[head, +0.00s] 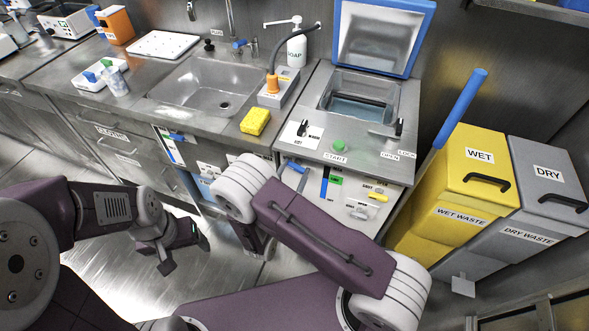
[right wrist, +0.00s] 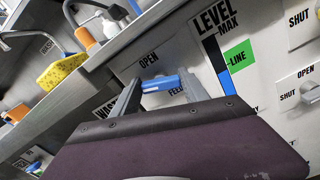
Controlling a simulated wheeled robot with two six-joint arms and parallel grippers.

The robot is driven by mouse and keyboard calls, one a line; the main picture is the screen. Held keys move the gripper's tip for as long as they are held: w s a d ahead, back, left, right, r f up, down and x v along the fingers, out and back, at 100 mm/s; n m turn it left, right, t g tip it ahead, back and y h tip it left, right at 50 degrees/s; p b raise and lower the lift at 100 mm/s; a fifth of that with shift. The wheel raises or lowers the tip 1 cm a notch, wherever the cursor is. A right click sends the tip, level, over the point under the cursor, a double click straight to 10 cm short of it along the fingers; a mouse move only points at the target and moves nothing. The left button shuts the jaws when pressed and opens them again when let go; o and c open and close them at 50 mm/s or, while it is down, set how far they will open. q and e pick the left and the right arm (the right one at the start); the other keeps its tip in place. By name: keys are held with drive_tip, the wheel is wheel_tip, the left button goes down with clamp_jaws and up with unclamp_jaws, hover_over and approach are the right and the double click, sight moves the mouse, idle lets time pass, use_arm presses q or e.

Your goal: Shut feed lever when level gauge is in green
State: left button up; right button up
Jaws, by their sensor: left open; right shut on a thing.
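The blue feed lever (right wrist: 160,83) is on the front panel, under an OPEN label and beside a FEED label. My right gripper (right wrist: 160,90) has its fingers on either side of the lever and is shut on it. My left gripper (head: 186,256) is open and empty above the floor.
Above the panel are an open-lidded basin (head: 362,107) and a green START button (head: 339,145). A yellow sponge (head: 255,121) lies near the sink (head: 208,84). Yellow (head: 462,165) and grey (head: 545,190) waste bins stand at right. Other levers sit on the panel's right.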

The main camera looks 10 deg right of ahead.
drive_tip(key=shift+c, duration=1.1)
drive_tip(key=shift+r+n+p, duration=0.2)
drive_tip(key=shift+n+p, duration=0.55)
drive_tip(key=shift+n, duration=0.15)
drive_tip(key=shift+a+f+n+p, duration=0.15)
drive_tip(key=shift+n+p, duration=0.3)
drive_tip(key=shift+n, duration=0.75)
drive_tip(key=o, duration=1.4)
drive_tip(key=shift+f, duration=0.1)
